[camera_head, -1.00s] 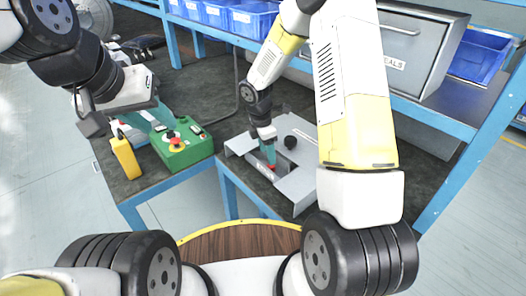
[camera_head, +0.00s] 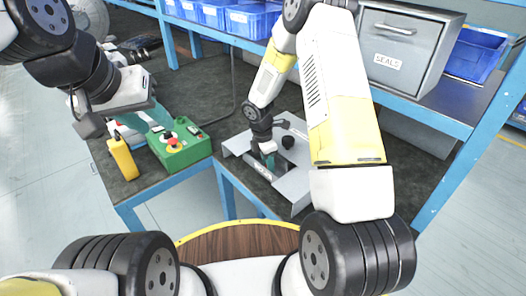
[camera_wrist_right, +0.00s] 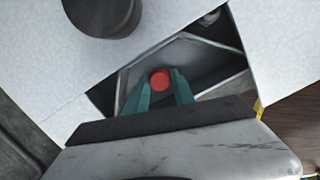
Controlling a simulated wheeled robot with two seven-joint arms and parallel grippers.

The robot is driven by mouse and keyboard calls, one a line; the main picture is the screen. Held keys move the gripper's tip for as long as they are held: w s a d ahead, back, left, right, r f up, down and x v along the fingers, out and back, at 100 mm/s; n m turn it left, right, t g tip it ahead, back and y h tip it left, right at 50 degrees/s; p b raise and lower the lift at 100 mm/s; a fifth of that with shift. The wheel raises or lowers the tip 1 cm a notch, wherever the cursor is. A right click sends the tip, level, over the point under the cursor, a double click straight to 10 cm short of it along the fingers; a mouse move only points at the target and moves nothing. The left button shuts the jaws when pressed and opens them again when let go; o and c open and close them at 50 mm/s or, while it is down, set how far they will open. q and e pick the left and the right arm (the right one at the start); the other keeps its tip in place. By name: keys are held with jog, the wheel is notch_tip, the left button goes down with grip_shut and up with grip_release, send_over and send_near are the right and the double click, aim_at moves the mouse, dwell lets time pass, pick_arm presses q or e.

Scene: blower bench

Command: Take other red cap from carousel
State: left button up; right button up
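The red cap (camera_wrist_right: 160,79) lies between the two teal fingertips of my right gripper (camera_wrist_right: 160,88) in the right wrist view. Whether both fingers press on it cannot be told. It sits among grey metal dividers (camera_wrist_right: 190,55), seemingly the carousel, seen through an opening in the pale housing (camera_wrist_right: 45,60). In the head view my right gripper (camera_head: 268,161) points down into this opening, and its fingers hide the cap.
A dark round knob (camera_head: 288,142) stands on the housing close to my right gripper. A grey "SEALS" drawer (camera_head: 400,50) and blue bins (camera_head: 249,20) are behind. The dark bench top between box and housing is mostly clear.

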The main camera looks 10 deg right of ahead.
grip_shut()
